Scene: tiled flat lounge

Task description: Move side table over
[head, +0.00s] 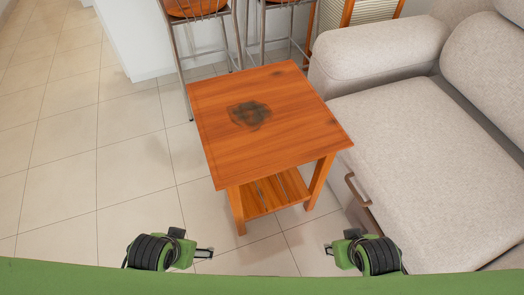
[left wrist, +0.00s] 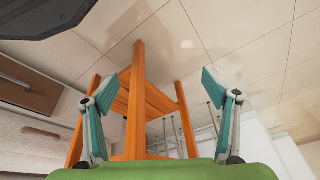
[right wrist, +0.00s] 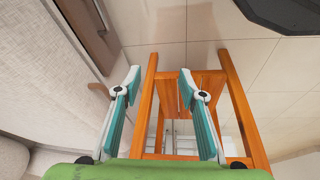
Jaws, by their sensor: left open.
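The side table (head: 290,135) is orange-brown wood with a square top, a dark stain on it and a slatted lower shelf (head: 270,192). It stands upright on the floor in front of me, beside the sofa. My left gripper (head: 205,252) is in front of the table's near left leg, open and empty. In the left wrist view, the table (left wrist: 138,90) shows beyond and between its spread fingers. My right gripper (head: 328,250) is in front of the near right side, open and empty. The table (right wrist: 242,105) also shows beyond its fingers. Both grippers look apart from the table.
A light grey sofa (head: 430,150) stands close along the table's right side. Bar stools (head: 195,15) and a white counter (head: 130,40) are behind the table. Tiled floor (head: 80,150) is clear to the left.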

